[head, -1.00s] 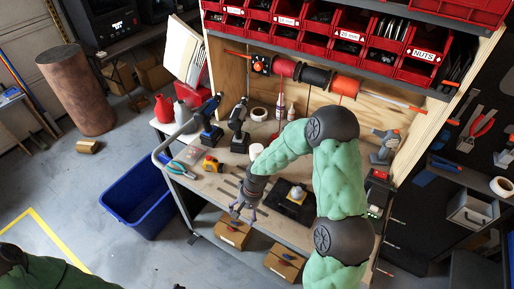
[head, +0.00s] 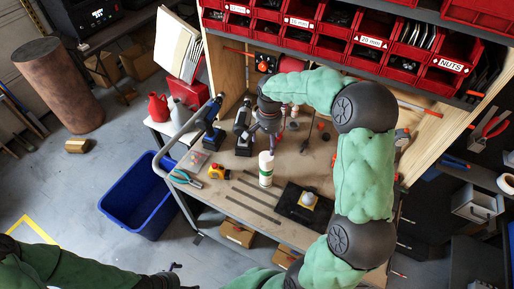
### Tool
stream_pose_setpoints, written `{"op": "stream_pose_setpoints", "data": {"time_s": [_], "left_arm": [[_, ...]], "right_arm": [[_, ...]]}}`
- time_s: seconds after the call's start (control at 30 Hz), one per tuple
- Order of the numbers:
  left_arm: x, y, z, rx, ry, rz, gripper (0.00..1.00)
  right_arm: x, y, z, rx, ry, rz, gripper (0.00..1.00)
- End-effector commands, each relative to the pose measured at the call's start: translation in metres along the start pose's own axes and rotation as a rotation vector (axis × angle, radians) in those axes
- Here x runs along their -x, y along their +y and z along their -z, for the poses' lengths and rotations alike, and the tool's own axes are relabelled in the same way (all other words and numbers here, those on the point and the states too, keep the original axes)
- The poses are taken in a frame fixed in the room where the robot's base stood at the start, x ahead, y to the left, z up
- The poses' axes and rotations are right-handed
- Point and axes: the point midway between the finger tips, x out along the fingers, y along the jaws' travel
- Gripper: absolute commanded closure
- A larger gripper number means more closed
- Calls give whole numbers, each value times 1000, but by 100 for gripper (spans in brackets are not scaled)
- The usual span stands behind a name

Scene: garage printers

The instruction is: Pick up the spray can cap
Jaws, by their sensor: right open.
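A white can with a green band (head: 266,176) stands upright on the workbench, and its white top, which looks like the cap (head: 266,158), faces up. My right gripper (head: 270,143) is open and points down just behind the can's top. It looks apart from the cap, though the gap is hard to judge. My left gripper (head: 173,268) shows small and dark at the bottom edge, low in front of the bench, and its fingers are unclear.
Drills (head: 244,128) stand left of my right gripper. A yellow tape measure (head: 219,172), pliers (head: 185,178) and flat strips lie on the workbench (head: 226,187). A black pad (head: 290,206) bears a yellow-and-white object. Red bins (head: 311,37) hang above the back.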

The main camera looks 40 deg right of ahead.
Motion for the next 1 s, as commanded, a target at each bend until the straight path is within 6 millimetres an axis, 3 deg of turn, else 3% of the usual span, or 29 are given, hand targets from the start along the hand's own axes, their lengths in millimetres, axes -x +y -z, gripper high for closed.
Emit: {"op": "stream_pose_setpoints", "data": {"time_s": [0.13, 0.4, 0.73, 1.0], "left_arm": [[0, 0, -2, 0, -3, 0, 0], [-2, -1, -2, 0, -3, 0, 0], [-3, -1, -1, 0, -2, 0, 0], [-4, -1, -1, 0, -2, 0, 0]], "right_arm": [[-9, 2, 0, -3, -2, -4, 15], [-47, 1, 0, -2, -2, -3, 15], [-66, 0, 1, -3, -1, -2, 15], [-102, -2, 4, -2, -1, -2, 15]]}}
